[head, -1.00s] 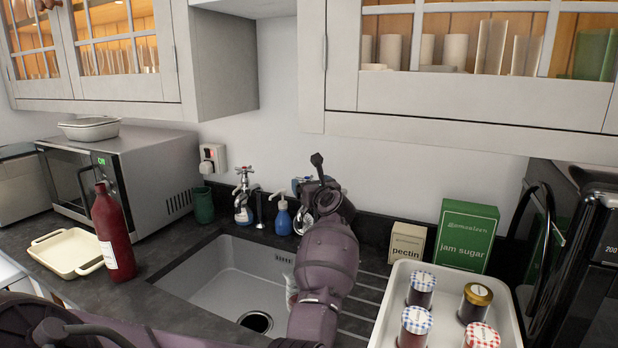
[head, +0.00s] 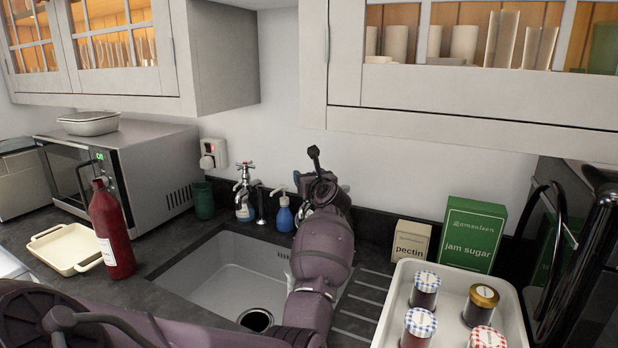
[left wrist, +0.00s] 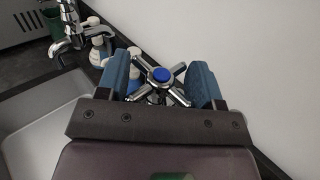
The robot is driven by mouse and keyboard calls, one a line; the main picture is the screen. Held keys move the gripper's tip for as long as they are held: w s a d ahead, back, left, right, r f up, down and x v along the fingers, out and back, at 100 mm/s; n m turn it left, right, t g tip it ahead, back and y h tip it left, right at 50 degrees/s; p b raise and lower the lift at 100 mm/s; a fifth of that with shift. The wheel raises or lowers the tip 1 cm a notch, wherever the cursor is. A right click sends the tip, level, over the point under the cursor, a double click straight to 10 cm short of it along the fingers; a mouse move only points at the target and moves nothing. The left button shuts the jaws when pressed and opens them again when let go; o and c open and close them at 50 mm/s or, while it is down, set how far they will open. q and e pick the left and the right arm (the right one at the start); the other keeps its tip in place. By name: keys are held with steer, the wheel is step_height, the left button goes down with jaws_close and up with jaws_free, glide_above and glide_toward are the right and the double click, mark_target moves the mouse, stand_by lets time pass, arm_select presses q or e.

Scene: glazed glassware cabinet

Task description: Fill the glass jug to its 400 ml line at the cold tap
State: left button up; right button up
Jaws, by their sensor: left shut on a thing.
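The cold tap's chrome cross handle with its blue centre (left wrist: 161,75) is in the left wrist view. My left gripper (left wrist: 163,84) is shut on it, with a blue finger at each side of the cross. In the head view my left arm (head: 322,250) reaches over the sink and hides most of this tap. A sliver of something clear, perhaps the glass jug (head: 290,281), shows in the sink at the arm's left edge. The rest of it, its water level and its 400 ml line are hidden. My right gripper is not in view.
The other tap (head: 244,188) stands left, near a blue soap bottle (head: 284,215). The sink (head: 222,283) looks clear on its left. A red bottle (head: 112,235) and cream dish (head: 64,250) are further left. A white tray (head: 391,310) of jars stands right.

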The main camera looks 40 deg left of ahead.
arm_select(q)
steer(key=shift+w+f+g+b, duration=0.1)
steer(key=shift+f+g+b, duration=0.15)
steer(key=shift+b, duration=0.4)
steer(key=shift+r+n+g+y+b, duration=0.1)
steer(key=shift+n+g+y+b, duration=0.5)
steer(key=shift+n+g+b, duration=0.55)
steer(key=shift+r+g, duration=0.2)
steer(key=shift+g, duration=0.2)
steer(key=o, duration=0.9)
